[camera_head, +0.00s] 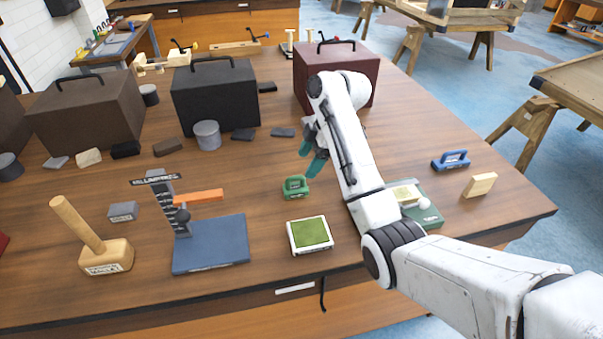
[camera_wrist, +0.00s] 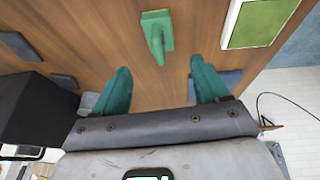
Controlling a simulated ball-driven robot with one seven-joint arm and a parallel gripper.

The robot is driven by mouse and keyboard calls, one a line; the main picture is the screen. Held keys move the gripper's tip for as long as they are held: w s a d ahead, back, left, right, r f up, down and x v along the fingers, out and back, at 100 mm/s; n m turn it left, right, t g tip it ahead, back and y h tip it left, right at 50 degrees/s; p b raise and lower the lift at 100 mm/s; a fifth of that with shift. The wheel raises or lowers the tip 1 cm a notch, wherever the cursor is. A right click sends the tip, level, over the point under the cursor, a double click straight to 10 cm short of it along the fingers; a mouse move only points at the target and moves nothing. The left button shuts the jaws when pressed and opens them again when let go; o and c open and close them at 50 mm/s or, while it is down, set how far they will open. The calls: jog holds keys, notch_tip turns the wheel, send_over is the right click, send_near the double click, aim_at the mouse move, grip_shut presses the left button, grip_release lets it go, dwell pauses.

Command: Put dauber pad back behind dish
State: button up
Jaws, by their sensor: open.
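A small green block with a loop handle, which looks like the dauber pad (camera_head: 296,187), sits upright on the table just behind the dish (camera_head: 310,251). The dish is a white square tray with a green surface inside. My gripper (camera_head: 313,159) is open and empty, behind the dauber pad, with teal fingers. In the wrist view the dauber pad (camera_wrist: 157,38) lies ahead of the gap between my open fingertips (camera_wrist: 160,76), apart from them. The dish (camera_wrist: 231,14) shows at the upper right there. Nothing is held.
A blue stand with an orange arm (camera_head: 210,245) and a wooden mallet (camera_head: 106,255) are at left. Black (camera_head: 216,95) and maroon (camera_head: 308,70) boxes stand behind. A green base (camera_head: 428,216) and a blue handled block (camera_head: 450,161) are at right. Bare table surrounds the dauber pad.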

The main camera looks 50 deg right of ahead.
jog(key=shift+v, duration=1.25)
